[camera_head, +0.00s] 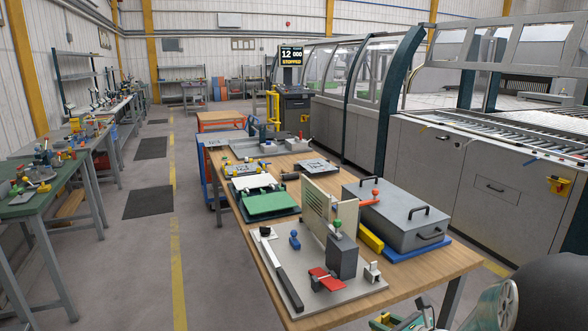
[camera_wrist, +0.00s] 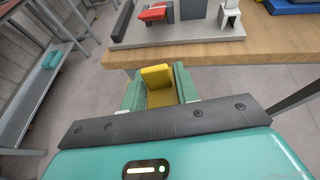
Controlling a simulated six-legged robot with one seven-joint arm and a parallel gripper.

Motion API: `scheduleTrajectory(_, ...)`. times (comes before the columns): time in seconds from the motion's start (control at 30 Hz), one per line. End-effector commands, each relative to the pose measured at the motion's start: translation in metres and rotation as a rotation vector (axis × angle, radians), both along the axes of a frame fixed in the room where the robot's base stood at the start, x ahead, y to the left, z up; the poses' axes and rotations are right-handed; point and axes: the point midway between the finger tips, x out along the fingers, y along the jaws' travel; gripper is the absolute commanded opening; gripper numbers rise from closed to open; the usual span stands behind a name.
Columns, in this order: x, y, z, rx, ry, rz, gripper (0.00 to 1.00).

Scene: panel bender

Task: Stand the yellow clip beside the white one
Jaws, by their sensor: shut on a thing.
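The yellow clip (camera_wrist: 157,76) is between the two green fingers of my gripper (camera_wrist: 160,92) in the wrist view. The gripper is shut on it, off the near edge of the wooden table. In the head view, part of my gripper (camera_head: 398,322) shows at the bottom edge, with a bit of yellow at its tip. The white clip (camera_head: 372,272) stands upright at the near right corner of the grey plate (camera_head: 335,297). It also shows in the wrist view (camera_wrist: 229,20), ahead and right of the gripper. The clip's lower part is partly hidden by the fingers.
On the plate are a red clamp (camera_head: 325,280), a dark grey block (camera_head: 342,257), a long dark bar (camera_head: 284,275) and a blue knob (camera_head: 295,240). A grey lidded box (camera_head: 400,215) and a yellow bar (camera_head: 370,237) stand behind. Bare plate shows around the white clip.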

Motion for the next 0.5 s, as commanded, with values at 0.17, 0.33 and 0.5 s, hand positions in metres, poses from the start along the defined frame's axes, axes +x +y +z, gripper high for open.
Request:
scheduleTrajectory(0.17, -0.001, -0.002, -0.059, 0.003, 0.007, -0.026, 0.09)
scheduleTrajectory(0.33, -0.004, -0.004, -0.092, 0.001, 0.003, -0.046, 0.09)
scheduleTrajectory(0.5, -0.003, -0.002, -0.096, -0.005, -0.003, -0.056, 0.09)
